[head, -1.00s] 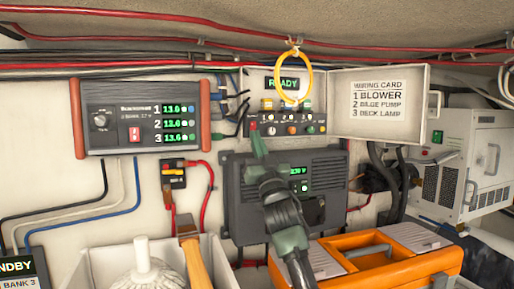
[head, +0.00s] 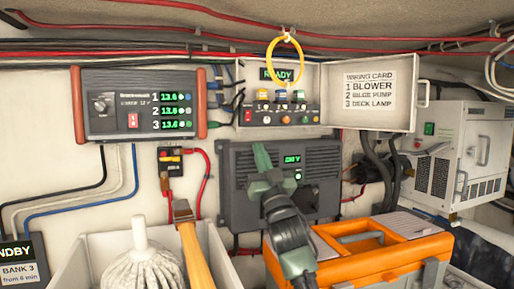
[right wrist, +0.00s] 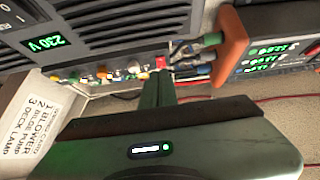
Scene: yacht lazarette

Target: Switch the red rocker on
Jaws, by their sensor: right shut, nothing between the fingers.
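A small red rocker (head: 248,116) sits at the left end of the switch row on the open panel box (head: 310,115), below a green READY display (head: 283,74). It also shows in the right wrist view (right wrist: 160,63), just beyond my fingertips. Whether it is on or off is too small to tell. Another red switch (head: 133,120) is on the grey three-readout unit at left. My right gripper (head: 261,148) is shut and empty, pointing up, with its tips below the panel's switch row; its fingers also show in the right wrist view (right wrist: 158,85). My left gripper is out of view.
The box's open lid (head: 372,96) carries a wiring card at right. A yellow ring (head: 286,62) hangs in front of the display. A dark 230 V unit (head: 238,195) is behind my gripper. An orange toolbox (head: 385,258) and a white bin (head: 80,262) stand below.

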